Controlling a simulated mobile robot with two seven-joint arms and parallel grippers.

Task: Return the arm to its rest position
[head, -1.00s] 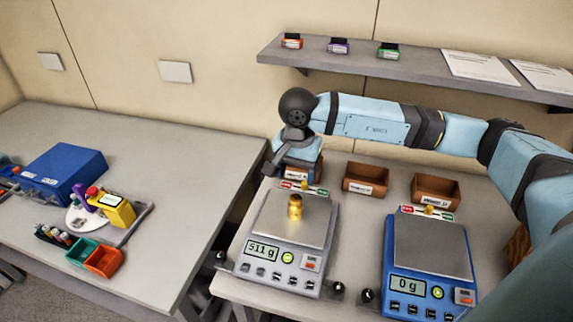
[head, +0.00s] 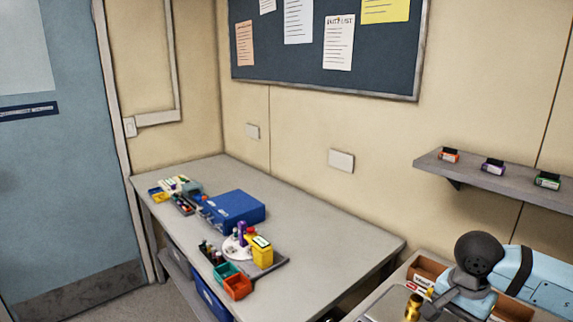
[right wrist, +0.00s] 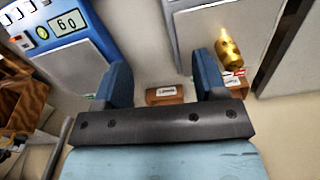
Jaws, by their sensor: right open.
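My right arm (head: 535,275) comes in at the lower right of the head view, with its dark rounded joint above the scale table. My right gripper (right wrist: 165,82) is open in the right wrist view, its two blue fingers apart with nothing held between them. A brass weight (right wrist: 228,50) stands on the grey scale's plate, apart from the fingers. The weight also shows at the bottom of the head view (head: 413,306). The blue scale (right wrist: 65,35) is at the upper left of the wrist view. My left gripper is not in view.
A brown bin (right wrist: 165,94) lies beyond the fingers. In the head view, a wall shelf (head: 500,184) with small boxes is above my arm. The left table (head: 330,240) holds a blue case (head: 235,208), a yellow device (head: 262,253) and small bins; its right part is clear.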

